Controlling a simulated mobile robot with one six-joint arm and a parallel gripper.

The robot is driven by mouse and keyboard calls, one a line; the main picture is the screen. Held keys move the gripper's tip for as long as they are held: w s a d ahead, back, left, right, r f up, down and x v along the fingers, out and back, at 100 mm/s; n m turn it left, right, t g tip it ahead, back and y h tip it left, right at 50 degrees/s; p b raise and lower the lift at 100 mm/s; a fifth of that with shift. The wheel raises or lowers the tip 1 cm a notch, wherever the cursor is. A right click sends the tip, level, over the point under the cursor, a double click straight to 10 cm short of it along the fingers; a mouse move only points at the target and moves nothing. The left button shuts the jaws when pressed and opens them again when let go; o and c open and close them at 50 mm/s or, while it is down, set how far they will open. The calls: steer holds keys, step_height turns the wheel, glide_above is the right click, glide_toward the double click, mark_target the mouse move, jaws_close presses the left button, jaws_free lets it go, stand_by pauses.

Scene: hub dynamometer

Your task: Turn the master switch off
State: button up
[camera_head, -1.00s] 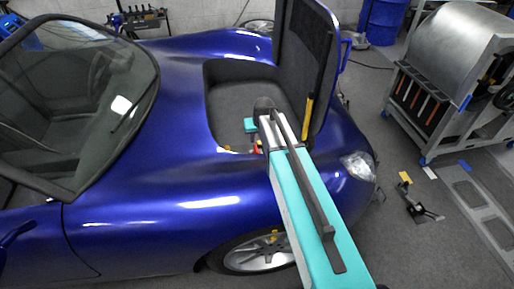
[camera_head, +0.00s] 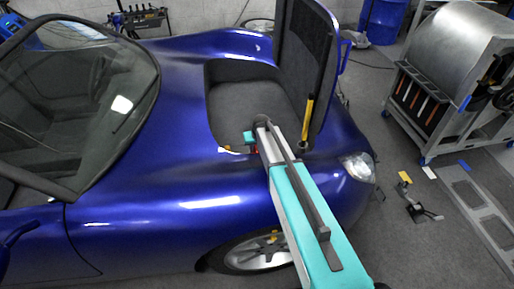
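The blue car's open compartment (camera_head: 250,92) has a dark grey lining and a raised lid (camera_head: 305,60). A small red part (camera_head: 257,150), possibly the master switch, shows at the compartment's near edge, mostly hidden by my arm. I cannot make out its handle or its position. My arm, teal and grey, reaches over the fender into this near edge. My gripper (camera_head: 249,137) shows only as a small teal piece beside the arm's end. Its fingertips are hidden, so I cannot tell if it is open or touching the red part.
A yellow and black strut (camera_head: 307,118) stands by the lid, close to the right of my arm. A small yellow part (camera_head: 227,148) lies at the compartment's near left edge. A metal dynamometer (camera_head: 455,75) stands at the right. The floor between it and the car is partly clear.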

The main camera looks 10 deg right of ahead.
steer(key=shift+f, duration=0.15)
jaws_close()
steer(key=shift+n+b, duration=0.3)
steer(key=shift+n, duration=0.2)
steer(key=shift+w+d+n+y+b, duration=0.15)
steer(key=shift+n+y+b, duration=0.55)
steer(key=shift+n, duration=0.7)
steer(key=n+y+b, duration=0.1)
steer(key=n, duration=0.2)
steer(key=shift+d+g, duration=0.1)
steer(key=shift+g, duration=0.2)
steer(key=n+b, duration=0.1)
steer(key=n, duration=0.1)
steer(key=n+g+y+b, duration=0.1)
steer(key=n, duration=0.1)
steer(key=n+b, duration=0.1)
steer(key=n, duration=0.1)
steer(key=shift+w+d+g+y, duration=0.15)
steer(key=shift+w+g+y, duration=0.1)
steer(key=shift+g+y, duration=0.15)
steer(key=n+g+b, duration=0.1)
steer(key=n+g, duration=0.1)
steer(key=n, duration=0.3)
steer(key=shift+w, duration=0.1)
